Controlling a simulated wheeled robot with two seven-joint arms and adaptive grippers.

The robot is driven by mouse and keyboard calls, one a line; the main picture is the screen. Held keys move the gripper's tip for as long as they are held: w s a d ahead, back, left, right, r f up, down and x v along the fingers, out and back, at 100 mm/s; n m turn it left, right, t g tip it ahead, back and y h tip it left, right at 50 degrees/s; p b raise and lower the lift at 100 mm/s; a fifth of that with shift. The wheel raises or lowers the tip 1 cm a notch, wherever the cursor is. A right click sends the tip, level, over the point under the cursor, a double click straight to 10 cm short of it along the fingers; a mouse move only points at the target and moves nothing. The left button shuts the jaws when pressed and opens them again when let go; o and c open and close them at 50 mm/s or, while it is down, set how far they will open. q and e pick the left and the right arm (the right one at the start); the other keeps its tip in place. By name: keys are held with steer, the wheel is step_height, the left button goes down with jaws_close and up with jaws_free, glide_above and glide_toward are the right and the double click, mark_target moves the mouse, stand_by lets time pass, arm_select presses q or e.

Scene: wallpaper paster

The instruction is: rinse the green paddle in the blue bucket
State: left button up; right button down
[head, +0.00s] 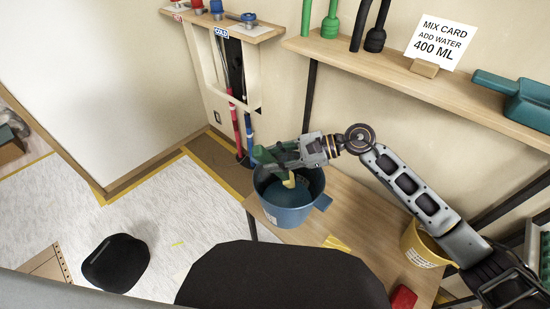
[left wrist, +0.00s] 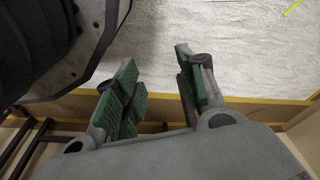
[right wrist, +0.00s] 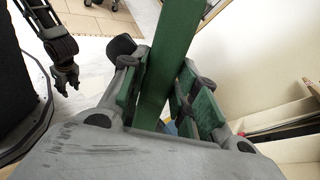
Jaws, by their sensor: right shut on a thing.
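The blue bucket (head: 287,216) stands on the wooden table near its left end. My right gripper (head: 270,156) is over the bucket's mouth, shut on the green paddle. In the right wrist view the paddle's flat green shaft (right wrist: 172,50) runs between the fingers and past them. In the head view a small yellowish piece (head: 289,181) shows below the gripper, inside the bucket's rim; I cannot tell if it is part of the paddle. The gripper hides part of the bucket's inside. My left gripper (left wrist: 157,62) is open and empty above the pale floor.
A yellow bucket (head: 424,247) and a red object (head: 403,297) are at the table's right end. A shelf (head: 450,95) on the wall holds green and black tools, a mix card (head: 440,40) and a teal tray (head: 515,100).

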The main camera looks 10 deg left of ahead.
steer(key=shift+f+b, duration=1.05)
steer(key=shift+f, duration=0.2)
steer(key=shift+f+b, duration=0.3)
steer(key=shift+b, duration=0.1)
steer(key=shift+f+b, duration=0.35)
arm_select(q)
steer(key=w+d+r+b, duration=0.1)
steer(key=d+r+b, duration=0.1)
steer(key=r, duration=0.6)
steer(key=w+d+r+h+b, duration=0.1)
steer(key=d+r+b, duration=0.1)
steer(key=r, duration=0.6)
steer(key=shift+w+r+t, duration=0.25)
steer(key=shift+r+t, duration=0.05)
arm_select(e)
steer(key=shift+f, duration=2.35)
steer(key=shift+f, duration=1.5)
